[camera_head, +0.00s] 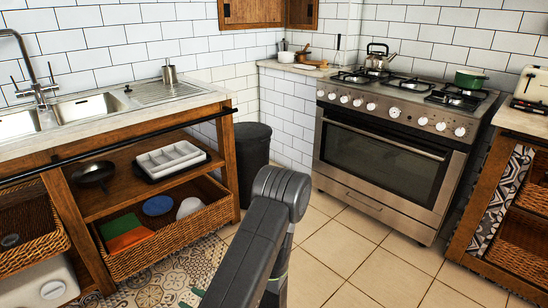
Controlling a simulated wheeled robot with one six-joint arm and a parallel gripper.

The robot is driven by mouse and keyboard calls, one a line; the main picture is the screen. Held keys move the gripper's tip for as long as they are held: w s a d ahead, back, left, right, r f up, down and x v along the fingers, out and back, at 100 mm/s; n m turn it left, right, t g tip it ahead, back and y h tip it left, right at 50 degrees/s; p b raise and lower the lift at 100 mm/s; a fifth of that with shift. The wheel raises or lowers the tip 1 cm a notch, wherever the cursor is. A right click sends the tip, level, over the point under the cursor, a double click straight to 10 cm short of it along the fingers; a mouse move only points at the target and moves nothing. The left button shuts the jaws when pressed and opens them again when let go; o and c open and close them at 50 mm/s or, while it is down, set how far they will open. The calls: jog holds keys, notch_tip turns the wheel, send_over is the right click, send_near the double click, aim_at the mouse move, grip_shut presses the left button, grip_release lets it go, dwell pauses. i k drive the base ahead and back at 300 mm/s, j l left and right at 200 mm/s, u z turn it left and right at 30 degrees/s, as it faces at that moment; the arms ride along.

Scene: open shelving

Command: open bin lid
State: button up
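A dark grey round bin (254,165) stands on the floor in the gap between the wooden sink unit and the tiled wall. Its lid (252,132) lies flat on top and looks closed. The lower right of the bin is hidden behind my dark grey arm, which rises from the bottom of the view. Its left side is partly covered by the sink unit's end post. My gripper is not in view, so its place relative to the bin and its opening cannot be told.
The sink unit (229,165) with a black front rail (130,146) stands close left of the bin. A steel oven (385,160) stands to the right. Tiled floor (340,255) is clear in front of the oven. A wooden shelf unit (473,222) stands at far right.

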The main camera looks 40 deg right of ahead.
aim_at(245, 132)
jog(key=i+l+z, duration=0.35)
jog(key=i+l, duration=0.75)
jog(key=l, duration=0.45)
jog(key=i+l+z, duration=0.3)
jog(key=i+l, duration=0.9)
jog(key=i, duration=0.05)
